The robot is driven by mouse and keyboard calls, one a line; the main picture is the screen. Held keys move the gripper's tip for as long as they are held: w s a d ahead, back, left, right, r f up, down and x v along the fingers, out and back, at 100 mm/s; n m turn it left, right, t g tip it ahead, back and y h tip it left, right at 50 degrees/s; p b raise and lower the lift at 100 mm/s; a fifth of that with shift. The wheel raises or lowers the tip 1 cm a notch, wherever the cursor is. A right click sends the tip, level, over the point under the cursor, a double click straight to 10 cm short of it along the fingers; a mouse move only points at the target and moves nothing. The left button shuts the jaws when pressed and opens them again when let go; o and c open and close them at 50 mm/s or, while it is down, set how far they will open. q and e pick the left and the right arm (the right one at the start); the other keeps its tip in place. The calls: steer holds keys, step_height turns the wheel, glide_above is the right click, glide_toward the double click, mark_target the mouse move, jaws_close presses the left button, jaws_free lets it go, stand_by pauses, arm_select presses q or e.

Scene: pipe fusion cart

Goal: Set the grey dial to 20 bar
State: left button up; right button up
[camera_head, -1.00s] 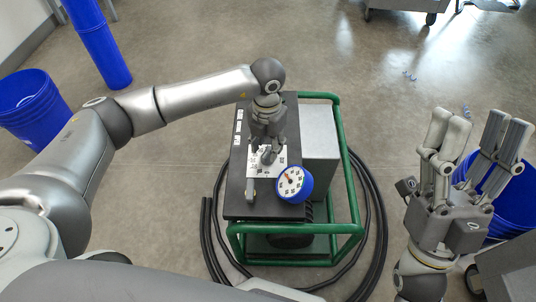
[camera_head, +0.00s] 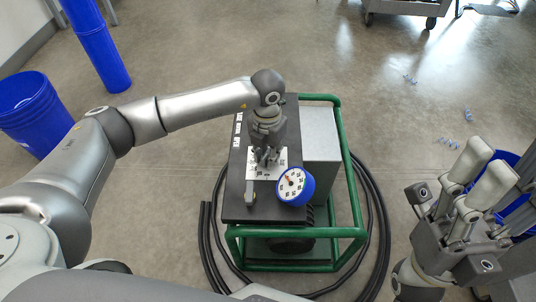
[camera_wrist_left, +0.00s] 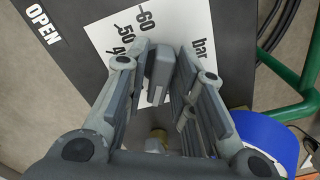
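The grey dial (camera_wrist_left: 160,72) sits on a white scale plate (camera_wrist_left: 112,40) on the black panel of the cart. In the left wrist view the plate shows 60, 50, a partly covered 40 and the word bar; the 20 mark is hidden. My left gripper (camera_head: 266,160) points down over the dial. In the wrist view its fingers (camera_wrist_left: 164,80) stand on both sides of the dial, with slim gaps visible, so it looks open around it. My right gripper (camera_head: 482,170) is raised at the right, away from the cart, fingers apart and empty.
A blue-rimmed round gauge (camera_head: 292,186) with a red needle stands near the plate. A small grey lever (camera_head: 250,194) is left of it. The green frame (camera_head: 343,170) and black hoses (camera_head: 377,215) surround the cart. A blue bucket (camera_head: 35,110) stands at far left.

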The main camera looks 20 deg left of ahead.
arm_select(q)
jaws_close()
steer(key=shift+m+b, duration=0.35)
steer(key=shift+m, duration=1.15)
steer(key=shift+m, duration=0.6)
steer(key=shift+m+b, duration=0.4)
steer(key=shift+m, duration=0.5)
steer(key=o, duration=1.9)
jaws_free()
steer(key=shift+c, duration=0.2)
